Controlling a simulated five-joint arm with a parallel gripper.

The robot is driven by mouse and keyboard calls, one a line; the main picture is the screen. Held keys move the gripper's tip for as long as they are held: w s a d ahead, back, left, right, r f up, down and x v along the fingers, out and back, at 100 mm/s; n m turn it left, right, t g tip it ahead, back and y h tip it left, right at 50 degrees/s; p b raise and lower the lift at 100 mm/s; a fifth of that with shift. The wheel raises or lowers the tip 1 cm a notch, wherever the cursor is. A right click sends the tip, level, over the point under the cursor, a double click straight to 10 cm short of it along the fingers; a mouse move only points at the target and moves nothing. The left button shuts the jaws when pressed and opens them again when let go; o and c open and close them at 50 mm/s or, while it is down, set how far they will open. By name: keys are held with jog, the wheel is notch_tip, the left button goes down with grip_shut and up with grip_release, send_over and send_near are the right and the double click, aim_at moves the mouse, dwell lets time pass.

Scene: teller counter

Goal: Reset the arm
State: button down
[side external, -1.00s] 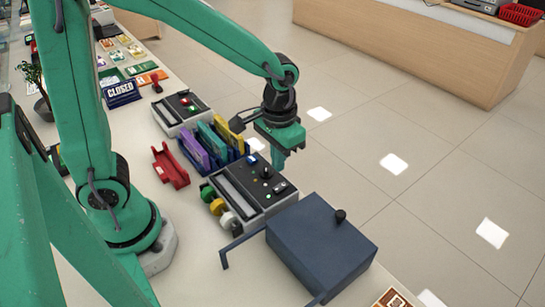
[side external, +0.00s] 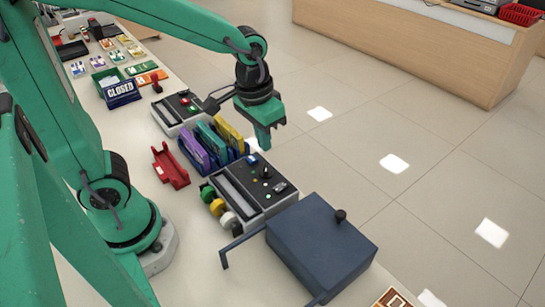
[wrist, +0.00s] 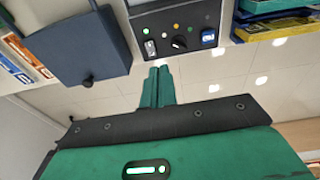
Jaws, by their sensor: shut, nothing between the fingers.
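My gripper (side external: 265,138) is green, with its fingers shut and empty. In the side external view it hangs above the far edge of the counter, beyond the rack of coloured folders and the grey control box. In the wrist view its closed fingertips (wrist: 158,78) point toward the control box (wrist: 178,30) and appear over the floor. My arm is bent at the elbow and reaches out over the counter.
A dark blue lidded box (side external: 320,248) stands at the counter's near end beside the control box (side external: 250,190). A rack (side external: 190,158) holds coloured folders. A red holder (side external: 170,166), a second device (side external: 178,112) and a CLOSED sign (side external: 121,92) stand nearby. Open floor lies beyond the counter.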

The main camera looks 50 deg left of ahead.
jog(key=s+a+r+t, duration=0.4)
jog(key=s+a+r, duration=0.2)
jog(key=s+r, duration=0.1)
jog(key=shift+s+r, duration=0.15)
jog(key=shift+s, duration=0.4)
dwell(0.8)
